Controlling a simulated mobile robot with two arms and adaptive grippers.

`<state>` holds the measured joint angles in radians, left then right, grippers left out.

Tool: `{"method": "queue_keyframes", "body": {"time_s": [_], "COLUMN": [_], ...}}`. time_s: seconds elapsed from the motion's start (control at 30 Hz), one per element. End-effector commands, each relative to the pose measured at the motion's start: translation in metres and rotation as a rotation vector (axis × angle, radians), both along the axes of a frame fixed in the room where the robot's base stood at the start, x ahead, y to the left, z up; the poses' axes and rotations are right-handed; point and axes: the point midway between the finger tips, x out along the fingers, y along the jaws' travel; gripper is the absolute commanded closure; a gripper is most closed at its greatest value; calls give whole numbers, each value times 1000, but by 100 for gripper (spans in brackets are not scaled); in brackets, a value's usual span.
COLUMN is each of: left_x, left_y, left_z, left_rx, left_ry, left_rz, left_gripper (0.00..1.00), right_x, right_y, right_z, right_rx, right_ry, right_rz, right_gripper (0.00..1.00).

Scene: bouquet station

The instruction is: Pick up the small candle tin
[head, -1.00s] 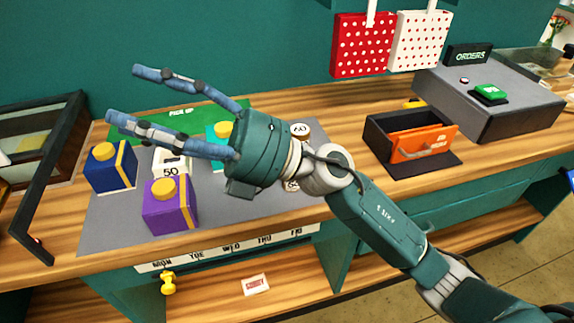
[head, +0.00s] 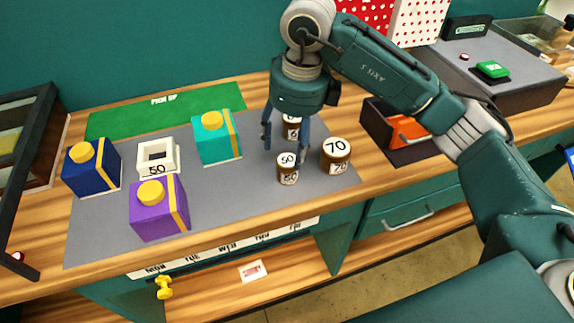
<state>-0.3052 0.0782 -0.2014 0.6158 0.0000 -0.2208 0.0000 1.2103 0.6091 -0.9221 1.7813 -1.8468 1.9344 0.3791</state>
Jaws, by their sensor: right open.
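Three brown candle tins with white numbered tops stand on the grey mat (head: 240,195). The smallest-looking tin, marked 50 (head: 288,169), stands in front. The tin marked 70 (head: 335,156) is larger and stands to its right. A third tin (head: 291,128) stands behind; its number is partly hidden. My right gripper (head: 286,142) points down from above, open. Its fingers show on either side of the third tin, just behind the 50 tin. I cannot tell whether they touch any tin. My left gripper is not in view.
Teal (head: 216,139), navy (head: 92,168) and purple (head: 159,209) boxes stand left on the mat, near a white square holder marked 50 (head: 157,158). A green pick-up mat (head: 165,112) lies behind.

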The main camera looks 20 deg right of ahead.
Motion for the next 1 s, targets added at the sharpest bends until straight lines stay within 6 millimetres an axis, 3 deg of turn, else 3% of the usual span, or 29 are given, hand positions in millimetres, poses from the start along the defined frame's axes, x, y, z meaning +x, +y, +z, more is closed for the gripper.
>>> {"method": "queue_keyframes", "body": {"time_s": [0.23, 0.5, 0.77, 0.83, 1.0], "left_x": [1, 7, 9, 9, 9], "left_y": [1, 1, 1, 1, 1], "left_z": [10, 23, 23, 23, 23], "left_rx": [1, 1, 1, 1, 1], "left_ry": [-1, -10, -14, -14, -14], "left_rz": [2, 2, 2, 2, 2], "left_gripper": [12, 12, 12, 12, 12], "right_x": [-4, -6, -5, -5, -5], "right_y": [2, 6, 7, 7, 7], "right_z": [-20, -57, -62, -61, -61], "right_rx": [-1, 2, 2, 2, 3], "right_ry": [4, 1, 0, 0, -1], "right_rz": [2, 1, 2, 2, 2], "right_gripper": [40, 40, 40, 48, 82]}}
